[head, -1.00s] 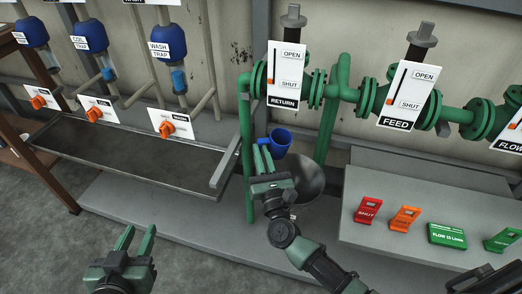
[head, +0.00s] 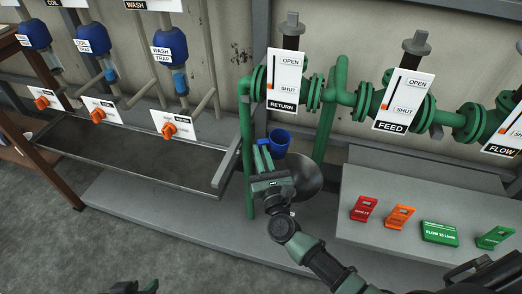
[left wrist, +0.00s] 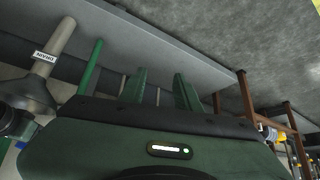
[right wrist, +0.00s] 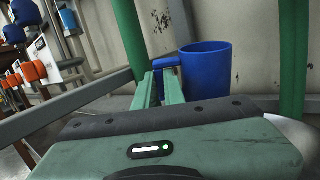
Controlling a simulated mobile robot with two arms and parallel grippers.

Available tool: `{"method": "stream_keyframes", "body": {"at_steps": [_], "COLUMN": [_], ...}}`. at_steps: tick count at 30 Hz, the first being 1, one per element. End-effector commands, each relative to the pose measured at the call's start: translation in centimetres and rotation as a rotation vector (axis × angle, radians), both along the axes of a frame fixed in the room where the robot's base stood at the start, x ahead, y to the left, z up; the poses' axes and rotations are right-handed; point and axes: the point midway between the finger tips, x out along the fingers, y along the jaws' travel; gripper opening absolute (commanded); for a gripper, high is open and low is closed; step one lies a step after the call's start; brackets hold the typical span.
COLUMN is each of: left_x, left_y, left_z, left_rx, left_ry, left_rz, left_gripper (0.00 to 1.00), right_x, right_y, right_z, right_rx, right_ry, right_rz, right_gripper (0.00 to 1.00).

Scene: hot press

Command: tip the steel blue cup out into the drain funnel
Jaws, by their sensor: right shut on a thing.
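The blue cup (head: 280,141) is held above the grey drain funnel (head: 309,178) beside the green pipe. My right gripper (head: 263,158) is shut on the cup's handle. In the right wrist view the cup (right wrist: 208,70) looks about upright, with its rim at the top; its contents cannot be seen. My arm and gripper cover part of the funnel in the head view. The funnel (left wrist: 27,92), with a pipe labelled drain, also shows in the left wrist view. My left gripper (left wrist: 160,90) is open and empty, low and far left of the funnel.
Green pipes with return and feed valves (head: 402,98) stand behind the funnel. A long grey trough (head: 130,152) lies to the left, under orange-handled taps. A grey bench (head: 430,195) with red, orange and green blocks is at the right.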

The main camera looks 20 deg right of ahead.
Motion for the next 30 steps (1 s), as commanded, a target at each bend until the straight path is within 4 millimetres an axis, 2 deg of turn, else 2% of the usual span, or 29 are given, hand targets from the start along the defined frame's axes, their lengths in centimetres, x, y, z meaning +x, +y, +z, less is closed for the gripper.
{"method": "stream_keyframes", "body": {"at_steps": [16,30], "left_x": [-6.8,-5.2], "left_y": [2.1,1.7], "left_z": [-1.2,-7.0], "left_rx": [0.063,0.063], "left_ry": [0.305,0.334], "left_rz": [0.025,0.02], "left_gripper": [0.32,0.32], "right_x": [-0.1,0.0], "right_y": [0.0,0.0], "right_z": [0.2,0.2], "right_rx": [-0.02,-0.042], "right_ry": [0.043,0.089], "right_rz": [0.0,0.0], "right_gripper": [0.0,0.0]}}
